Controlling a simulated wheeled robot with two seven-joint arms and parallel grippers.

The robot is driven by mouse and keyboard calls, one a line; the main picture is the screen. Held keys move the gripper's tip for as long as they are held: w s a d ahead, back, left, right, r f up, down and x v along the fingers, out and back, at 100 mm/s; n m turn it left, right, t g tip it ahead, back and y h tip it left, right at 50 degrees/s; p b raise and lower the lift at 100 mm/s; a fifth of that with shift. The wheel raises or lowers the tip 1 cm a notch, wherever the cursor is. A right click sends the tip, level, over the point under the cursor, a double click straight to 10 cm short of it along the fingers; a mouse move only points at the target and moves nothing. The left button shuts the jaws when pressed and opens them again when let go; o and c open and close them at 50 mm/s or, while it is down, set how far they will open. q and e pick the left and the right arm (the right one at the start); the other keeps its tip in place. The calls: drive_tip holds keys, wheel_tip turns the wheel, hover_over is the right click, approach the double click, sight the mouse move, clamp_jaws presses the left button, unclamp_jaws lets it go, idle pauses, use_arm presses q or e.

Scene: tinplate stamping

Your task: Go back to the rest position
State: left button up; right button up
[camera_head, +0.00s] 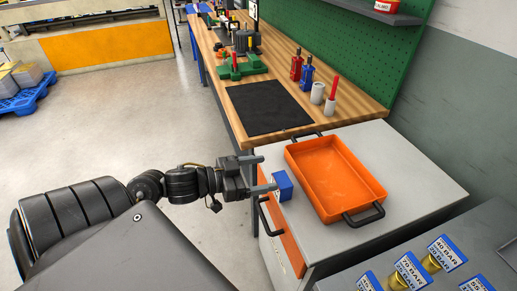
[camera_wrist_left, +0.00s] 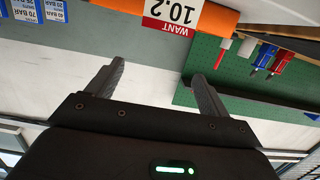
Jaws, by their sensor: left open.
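My left gripper (camera_head: 268,173) reaches in from the left in the head view, just left of the grey cabinet's near edge. Its two fingers are spread apart with nothing between them. A small blue block (camera_head: 283,186) sits at the cabinet edge, right beside the lower fingertip; I cannot tell if they touch. The left wrist view also shows the spread, empty fingers of the gripper (camera_wrist_left: 157,70), with a red and white "WANT 10.2" sign (camera_wrist_left: 173,15) beyond them, upside down. My right gripper is not in view.
An orange tray (camera_head: 338,181) with black handles rests on the grey cabinet (camera_head: 420,172). The wooden bench (camera_head: 285,70) behind carries a black mat (camera_head: 268,108), red and blue bottles and green fixtures. Gauge labels (camera_head: 447,252) stand lower right.

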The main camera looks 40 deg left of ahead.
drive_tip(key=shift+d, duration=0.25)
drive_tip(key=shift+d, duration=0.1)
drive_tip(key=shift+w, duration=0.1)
